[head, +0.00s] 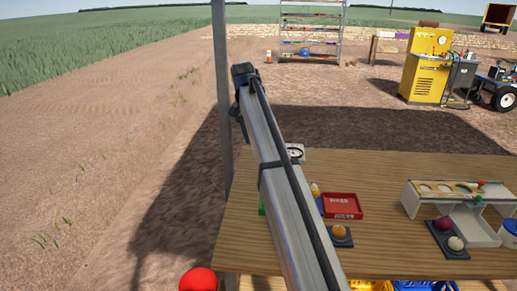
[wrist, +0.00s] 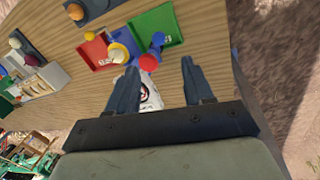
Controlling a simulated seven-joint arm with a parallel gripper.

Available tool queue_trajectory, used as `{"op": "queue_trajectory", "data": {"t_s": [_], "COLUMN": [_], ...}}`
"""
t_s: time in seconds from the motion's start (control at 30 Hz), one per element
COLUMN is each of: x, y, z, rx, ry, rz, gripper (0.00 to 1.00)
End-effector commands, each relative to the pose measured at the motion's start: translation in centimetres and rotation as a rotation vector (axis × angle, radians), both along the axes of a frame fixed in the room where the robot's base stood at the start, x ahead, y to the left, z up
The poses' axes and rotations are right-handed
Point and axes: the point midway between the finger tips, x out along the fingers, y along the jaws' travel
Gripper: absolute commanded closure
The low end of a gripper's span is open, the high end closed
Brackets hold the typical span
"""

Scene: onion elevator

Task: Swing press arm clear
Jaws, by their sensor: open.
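My gripper (wrist: 160,85) shows in the wrist view with two dark blue-grey fingers spread apart and nothing held between them. A white box with a dark round mark (wrist: 150,95) lies beyond and partly behind the fingers; a similar white box (head: 296,153) shows in the head view. A blue piece (wrist: 157,41) with a red round knob (wrist: 149,63) stands just past the left fingertip, apart from it. I cannot tell whether this is the press arm. A yellow and white item (wrist: 119,53) stands beside it. My arm hides part of the table in the head view.
The wooden table (head: 400,175) carries a red tray (head: 342,206), a green tray (wrist: 155,25), an onion on a dark pad (head: 340,236) and a white rack (head: 470,222). A post (head: 221,90) stands by the table's left edge. The table's far middle is clear.

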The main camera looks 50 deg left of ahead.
Motion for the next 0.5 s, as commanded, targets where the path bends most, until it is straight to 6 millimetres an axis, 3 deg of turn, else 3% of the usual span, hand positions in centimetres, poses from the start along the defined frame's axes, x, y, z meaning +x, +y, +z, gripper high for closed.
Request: {"op": "queue_trajectory", "data": {"t_s": [0.2, 0.5], "x": [-0.2, -0.3], "y": [0.4, 0.5], "z": [2.3, 2.8], "rx": [0.002, 0.002], "ry": [-0.001, -0.001], "rz": [0.000, 0.000], "gripper": [0.49, 0.49]}}
